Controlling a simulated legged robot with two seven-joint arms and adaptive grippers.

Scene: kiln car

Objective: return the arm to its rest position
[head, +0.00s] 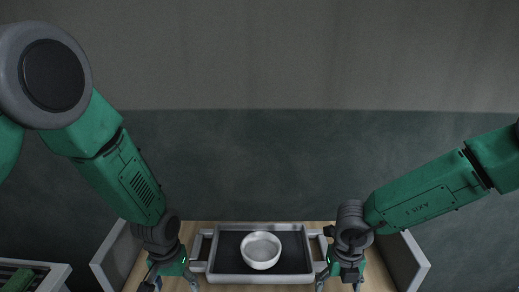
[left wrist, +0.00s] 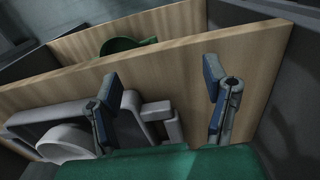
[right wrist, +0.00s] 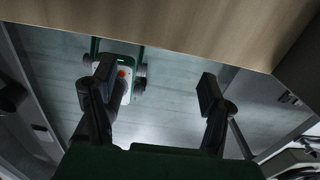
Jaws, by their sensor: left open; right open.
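My left gripper (head: 173,286) hangs at the left end of a dark tray (head: 227,262), close to its left handle. In the left wrist view its two fingers (left wrist: 165,100) are spread with nothing between them, and the grey tray rim and handle (left wrist: 157,111) lie beside and below them. My right gripper (head: 339,286) hangs by the tray's right handle. In the right wrist view its fingers (right wrist: 157,92) are apart and empty, over the floor past a wooden edge. A white bowl (head: 261,252) stands upright in the tray; it shows partly in the left wrist view (left wrist: 65,143).
The tray rests on a wooden top (head: 203,227) with grey side panels slanting outward at left (head: 117,256) and right (head: 402,262). A grey-edged box holding green items (head: 45,274) stands at the lower left. A plain wall rises behind; the air above the tray is clear.

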